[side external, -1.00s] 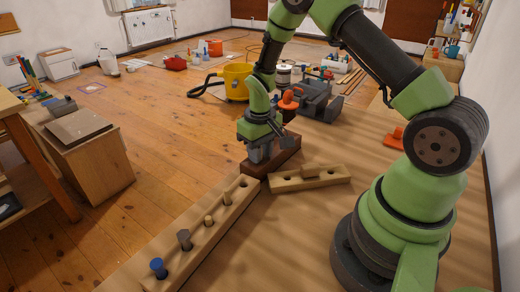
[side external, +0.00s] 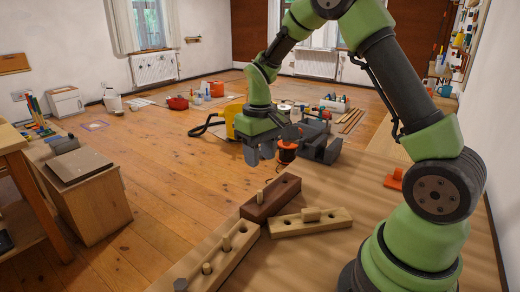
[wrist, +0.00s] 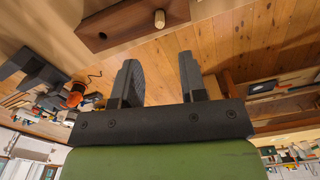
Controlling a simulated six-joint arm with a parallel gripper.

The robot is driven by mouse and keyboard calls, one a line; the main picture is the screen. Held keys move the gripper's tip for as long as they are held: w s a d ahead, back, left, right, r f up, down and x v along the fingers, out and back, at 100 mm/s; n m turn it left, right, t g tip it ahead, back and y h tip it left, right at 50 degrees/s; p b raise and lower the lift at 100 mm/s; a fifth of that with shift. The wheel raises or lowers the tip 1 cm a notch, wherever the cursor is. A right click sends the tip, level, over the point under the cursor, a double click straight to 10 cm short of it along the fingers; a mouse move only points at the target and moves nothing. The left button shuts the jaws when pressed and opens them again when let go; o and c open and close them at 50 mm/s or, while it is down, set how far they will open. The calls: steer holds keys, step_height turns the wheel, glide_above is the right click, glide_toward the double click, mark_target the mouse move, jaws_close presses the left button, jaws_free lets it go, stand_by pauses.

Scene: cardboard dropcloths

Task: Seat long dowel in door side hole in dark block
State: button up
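The dark brown block (side external: 278,196) lies on the cardboard-covered surface. A light wooden dowel (side external: 260,198) stands upright in its near-left hole; the far-right hole is empty. The wrist view shows the dark block (wrist: 125,24) at the top, with the dowel (wrist: 159,18) in one hole and an empty hole beside it. My gripper (side external: 260,163) is above the block, clear of the dowel. In the wrist view my gripper's two fingers (wrist: 160,80) are apart with nothing between them. How deep the dowel sits is hidden.
A long pale block (side external: 232,254) with several pegs lies at the lower left. A shorter pale block (side external: 290,226) with a small wooden piece on top lies right of the dark block. Grey machinery and an orange object (side external: 286,151) stand behind my gripper.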

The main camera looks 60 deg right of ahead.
steer(key=s+a+r+t, duration=0.2)
steer(key=s+a+r, duration=0.1)
steer(key=r, duration=0.3)
steer(key=s+a+r+t, duration=0.1)
steer(key=s+a+r, duration=0.2)
steer(key=r, duration=0.3)
steer(key=s+a+r+t+y, duration=0.1)
steer(key=s+a+t, duration=0.1)
steer(key=s, duration=0.3)
steer(key=s+a+r+m+t+y, duration=0.1)
steer(key=s+a+r+t, duration=0.1)
steer(key=s, duration=0.4)
steer(key=shift+s+a+r, duration=0.25)
steer(key=shift+a+r, duration=0.05)
steer(key=shift+a, duration=0.2)
